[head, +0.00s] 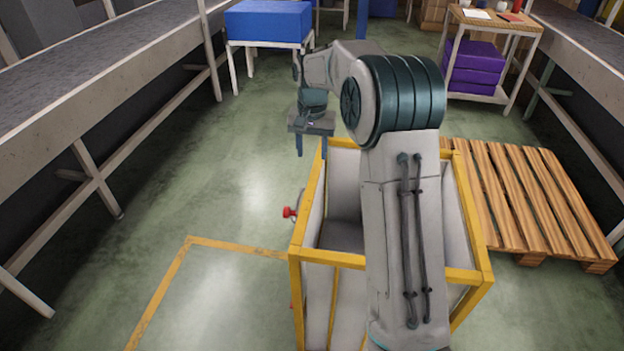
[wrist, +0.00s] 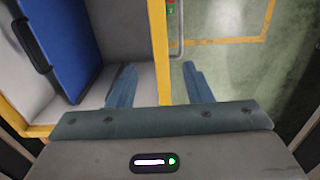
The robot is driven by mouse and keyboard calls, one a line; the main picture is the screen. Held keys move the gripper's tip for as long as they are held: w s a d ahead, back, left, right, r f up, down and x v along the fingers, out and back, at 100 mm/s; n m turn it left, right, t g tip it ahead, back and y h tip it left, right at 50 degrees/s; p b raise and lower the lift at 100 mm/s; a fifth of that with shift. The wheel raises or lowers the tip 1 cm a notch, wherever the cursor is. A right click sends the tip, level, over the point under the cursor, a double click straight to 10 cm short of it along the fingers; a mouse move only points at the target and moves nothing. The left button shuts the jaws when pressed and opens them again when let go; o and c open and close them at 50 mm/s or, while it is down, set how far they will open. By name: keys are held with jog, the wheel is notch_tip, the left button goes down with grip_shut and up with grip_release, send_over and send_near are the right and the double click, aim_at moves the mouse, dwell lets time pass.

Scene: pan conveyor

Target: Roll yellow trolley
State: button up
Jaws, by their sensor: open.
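The yellow trolley (head: 297,270) stands in front of me, an open-topped cart with a yellow frame and pale grey panels. My arm reaches over it and hides much of its right side. My gripper (head: 312,152) is open and empty, pointing down by the trolley's far left corner. In the wrist view, the trolley's yellow rail (wrist: 157,50) runs between the two fingers of my gripper (wrist: 160,72). I cannot tell how far above or beside the rail the fingertips are. Red fittings (head: 289,212) stick out from the trolley's left side.
A wooden pallet (head: 545,200) lies close on the trolley's right. A conveyor (head: 90,60) runs along the left. A blue box (head: 268,20) on a stand and a shelf with purple bins (head: 475,70) stand behind. The floor left of the trolley is clear, with a yellow line (head: 165,285).

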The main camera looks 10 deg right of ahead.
aim_at(312, 183)
notch_tip(312, 183, down, 11)
jog(key=shift+r, duration=0.1)
dwell(0.3)
grip_shut()
